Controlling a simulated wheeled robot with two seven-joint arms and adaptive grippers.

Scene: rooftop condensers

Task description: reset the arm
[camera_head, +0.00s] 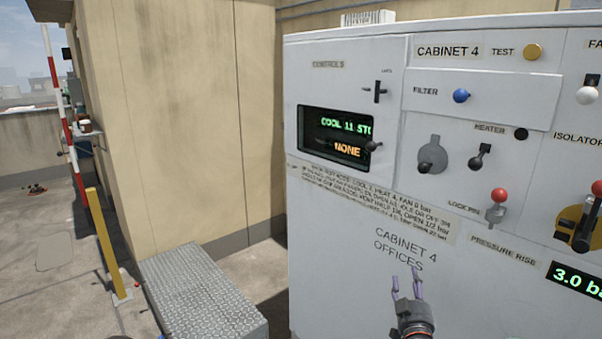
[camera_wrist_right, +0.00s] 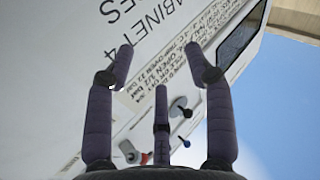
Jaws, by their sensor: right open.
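My right gripper (camera_head: 408,284) is low in front of the white control cabinet (camera_head: 340,235), below its "CABINET 4 OFFICES" lettering. In the wrist view my right gripper (camera_wrist_right: 165,65) has its fingers spread apart, with nothing between them. The cabinet front (camera_wrist_right: 60,80) lies beyond the fingers there, tilted in the picture. I cannot tell from the pictures how far the fingertips are from the panel. My left gripper is in neither view.
The cabinet carries a dark display (camera_head: 336,136), a blue knob (camera_head: 461,95), a red-topped lock pin (camera_head: 498,196) and a heater lever (camera_head: 480,157). A metal tread step (camera_head: 195,290) stands left of it. A yellow post (camera_head: 104,243) and a red-white pole (camera_head: 63,120) stand further left.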

